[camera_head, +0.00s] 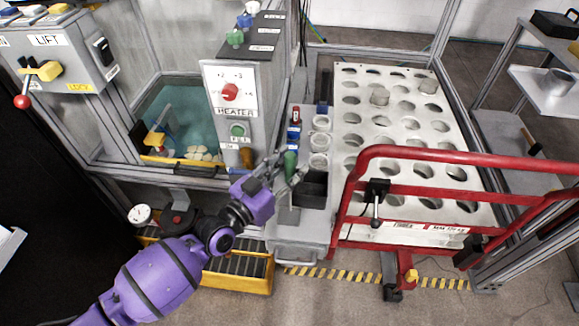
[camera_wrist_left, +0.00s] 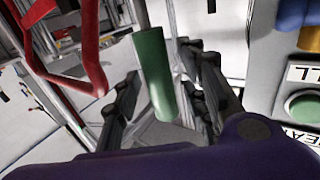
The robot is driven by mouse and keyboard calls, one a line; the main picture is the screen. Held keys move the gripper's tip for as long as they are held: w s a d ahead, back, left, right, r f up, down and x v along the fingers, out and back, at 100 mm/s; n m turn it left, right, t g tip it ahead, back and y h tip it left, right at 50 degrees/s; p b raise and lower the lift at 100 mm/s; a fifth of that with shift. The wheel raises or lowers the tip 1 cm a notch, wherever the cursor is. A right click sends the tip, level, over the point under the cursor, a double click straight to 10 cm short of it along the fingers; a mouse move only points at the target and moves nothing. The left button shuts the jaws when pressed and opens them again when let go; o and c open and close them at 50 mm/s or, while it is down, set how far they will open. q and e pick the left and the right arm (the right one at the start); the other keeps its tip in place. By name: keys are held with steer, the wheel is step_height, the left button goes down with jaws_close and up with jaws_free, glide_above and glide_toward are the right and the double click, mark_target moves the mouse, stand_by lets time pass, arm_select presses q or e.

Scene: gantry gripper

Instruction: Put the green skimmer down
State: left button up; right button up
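The green skimmer (camera_head: 290,163) shows mainly as its green handle, standing upright at the grey station beside the heater column. Its lower part is hidden. In the left wrist view the green handle (camera_wrist_left: 155,75) lies between the two dark fingers, with a gap showing beside its near end. My left gripper (camera_head: 286,174), on the purple wrist, is around the handle with its fingers spread apart. The left gripper's fingers also show in the left wrist view (camera_wrist_left: 160,92). My right gripper is in neither view.
A black bin (camera_head: 311,188) sits just right of the gripper. The heater column (camera_head: 236,110) stands to the left, with a water tank (camera_head: 185,115) behind. A red rail (camera_head: 450,152) crosses in front of the white perforated table (camera_head: 400,110).

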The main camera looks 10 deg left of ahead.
arm_select(q)
steer(key=shift+r, duration=0.1)
steer(key=shift+s+a+r, duration=0.1)
steer(key=shift+s, duration=0.05)
steer(key=v, duration=1.1)
steer(key=s+a+f+n+g+y, duration=0.3)
steer(key=s+f, duration=0.9)
steer(key=s, duration=0.4)
steer(key=s+a+f+n+g+y, duration=0.3)
steer(key=s+f+y, duration=0.4)
steer(key=s+f, duration=0.5)
steer(key=s+a+g, duration=0.1)
steer(key=s+a, duration=0.1)
steer(key=s, duration=0.1)
steer(key=shift+s+a+b, duration=0.25)
steer(key=shift+s+b, duration=0.15)
steer(key=shift+f, duration=0.1)
